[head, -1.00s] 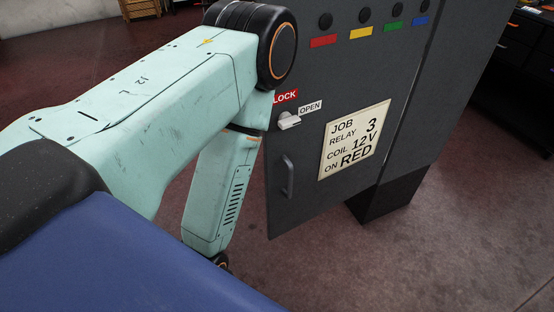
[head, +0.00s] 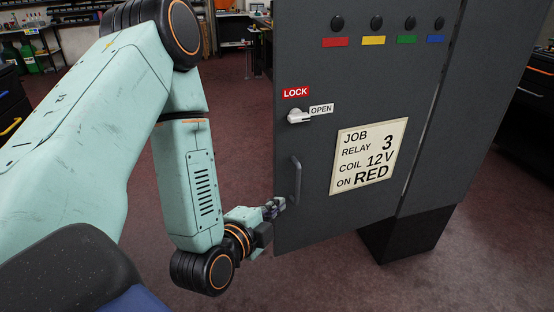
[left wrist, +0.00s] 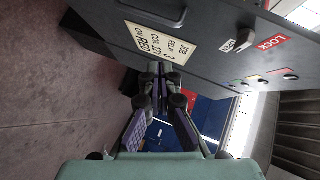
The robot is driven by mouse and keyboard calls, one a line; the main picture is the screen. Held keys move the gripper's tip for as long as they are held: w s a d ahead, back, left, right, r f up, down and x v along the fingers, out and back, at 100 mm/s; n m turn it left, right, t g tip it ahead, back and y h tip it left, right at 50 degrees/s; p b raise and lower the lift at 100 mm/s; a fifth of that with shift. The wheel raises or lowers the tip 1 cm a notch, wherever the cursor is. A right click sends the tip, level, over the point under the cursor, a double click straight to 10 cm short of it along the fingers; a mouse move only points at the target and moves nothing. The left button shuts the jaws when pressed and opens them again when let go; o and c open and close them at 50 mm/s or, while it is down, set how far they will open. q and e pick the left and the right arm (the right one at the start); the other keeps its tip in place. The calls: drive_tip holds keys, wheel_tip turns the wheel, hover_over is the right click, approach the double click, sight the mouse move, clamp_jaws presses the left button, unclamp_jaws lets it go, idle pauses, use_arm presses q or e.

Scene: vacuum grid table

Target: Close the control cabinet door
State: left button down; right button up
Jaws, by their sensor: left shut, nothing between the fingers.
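The grey control cabinet door (head: 320,215) stands swung out to the left, past the dark cabinet base (head: 405,235). It bears a bar handle (head: 296,180), a white latch knob (head: 300,117) beside LOCK and OPEN labels, and a job card (head: 369,157). The knob points toward OPEN. My left gripper (head: 275,206) is shut and empty at the door's free edge, below and left of the handle; I cannot tell whether it touches. In the left wrist view, the shut fingers (left wrist: 155,75) lie close to the door (left wrist: 225,75), which appears turned. My right gripper is out of view.
Coloured tags with black buttons (head: 375,41) line the door's upper part. Dark drawer units stand at the far left (head: 10,115) and far right (head: 520,95). The reddish floor (head: 300,275) around the door is clear. A workbench stands far back.

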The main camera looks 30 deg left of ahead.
use_arm(q)
wheel_tip(320, 180, up, 4)
drive_tip(key=w+a+m+t+y+b, duration=0.1)
drive_tip(key=w+a+m+t+y, duration=0.1)
drive_tip(key=b, duration=0.6)
approach(287, 139)
drive_tip(key=w+d, duration=0.2)
drive_tip(key=w, duration=0.1)
drive_tip(key=shift+w+a+f+t+b, duration=0.2)
drive_tip(key=shift+w+a, duration=0.25)
drive_tip(key=shift+a, duration=0.15)
drive_tip(key=shift+w+a+f+t+b, duration=0.1)
drive_tip(key=shift+w+a+f, duration=0.1)
drive_tip(key=shift+w+a, duration=0.65)
drive_tip(key=shift+a, duration=0.1)
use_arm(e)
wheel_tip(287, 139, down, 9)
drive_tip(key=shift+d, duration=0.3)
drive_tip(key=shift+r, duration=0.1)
